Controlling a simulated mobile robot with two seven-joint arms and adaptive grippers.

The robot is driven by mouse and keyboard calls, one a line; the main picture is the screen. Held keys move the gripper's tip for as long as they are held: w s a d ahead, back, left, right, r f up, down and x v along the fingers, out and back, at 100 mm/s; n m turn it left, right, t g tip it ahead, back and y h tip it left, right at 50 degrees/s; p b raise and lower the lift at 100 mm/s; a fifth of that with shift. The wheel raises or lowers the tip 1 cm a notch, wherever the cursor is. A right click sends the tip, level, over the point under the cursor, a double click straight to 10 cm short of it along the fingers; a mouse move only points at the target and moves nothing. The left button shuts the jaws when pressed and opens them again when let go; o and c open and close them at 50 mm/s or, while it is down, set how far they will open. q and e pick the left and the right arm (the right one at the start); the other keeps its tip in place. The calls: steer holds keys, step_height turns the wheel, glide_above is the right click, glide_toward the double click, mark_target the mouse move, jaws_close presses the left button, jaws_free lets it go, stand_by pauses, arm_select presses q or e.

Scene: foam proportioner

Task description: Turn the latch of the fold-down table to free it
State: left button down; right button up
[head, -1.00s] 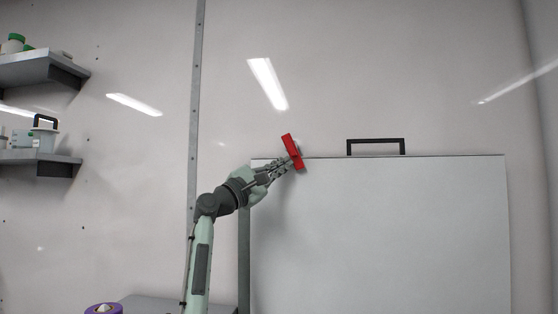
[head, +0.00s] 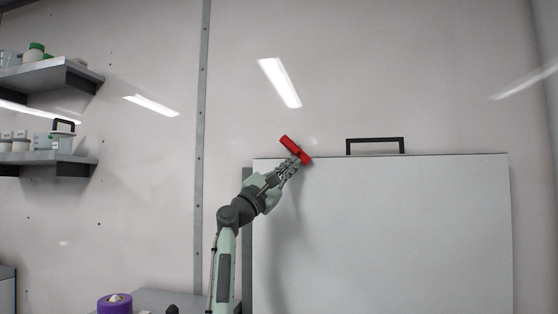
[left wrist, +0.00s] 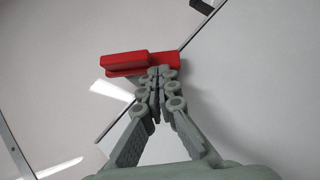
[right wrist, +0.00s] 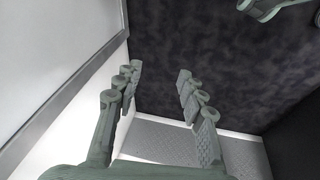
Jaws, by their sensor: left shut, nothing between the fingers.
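The red latch (head: 291,144) sits at the top edge of the folded-up white table (head: 400,230), near its upper left corner, and is tilted in the head view. It also shows in the left wrist view (left wrist: 128,64), with one long arm pointing left. My left gripper (head: 296,161) is shut with its fingertips at the lower end of the latch; they appear to touch or nearly touch it. Nothing is between the fingers. My right gripper (right wrist: 157,80) is open and empty, away from the latch, beside a pale panel.
A black handle (head: 375,140) stands on the table's top edge, right of the latch. Shelves (head: 50,160) with containers are on the left wall. A purple roll (head: 115,304) lies on a low grey surface (head: 165,298) at the lower left.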

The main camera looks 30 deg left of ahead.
mark_target(304, 159)
arm_select(q)
steer(key=n+t+y, duration=0.1)
steer(key=n+y, duration=0.1)
steer(key=d+n+t+y, duration=0.1)
steer(key=n+y, duration=0.1)
steer(key=n, duration=0.1)
steer(key=n+y, duration=0.2)
steer(key=n, duration=0.1)
steer(key=shift+w+d+r+t, duration=0.25)
steer(key=shift+w+d+t, duration=0.05)
steer(key=shift+d+t, duration=0.1)
steer(key=shift+d+n+y, duration=0.15)
steer(key=shift+n+y, duration=0.75)
steer(key=shift+y, duration=0.2)
steer(key=shift+w+d+r+n+y, duration=0.1)
steer(key=shift+d+r+n+y, duration=0.05)
steer(key=shift+n+y, duration=0.55)
steer(key=shift+d+r+n+y, duration=0.15)
steer(key=shift+r+n+y, duration=0.05)
steer(key=shift+n+y, duration=0.75)
steer(key=shift+r, duration=0.1)
steer(key=shift+w+d+r, duration=0.1)
steer(key=shift+d, duration=0.1)
arm_select(e)
steer(key=shift+s+a+f, duration=0.2)
steer(key=shift+s+a, duration=0.2)
steer(key=shift+a, duration=0.15)
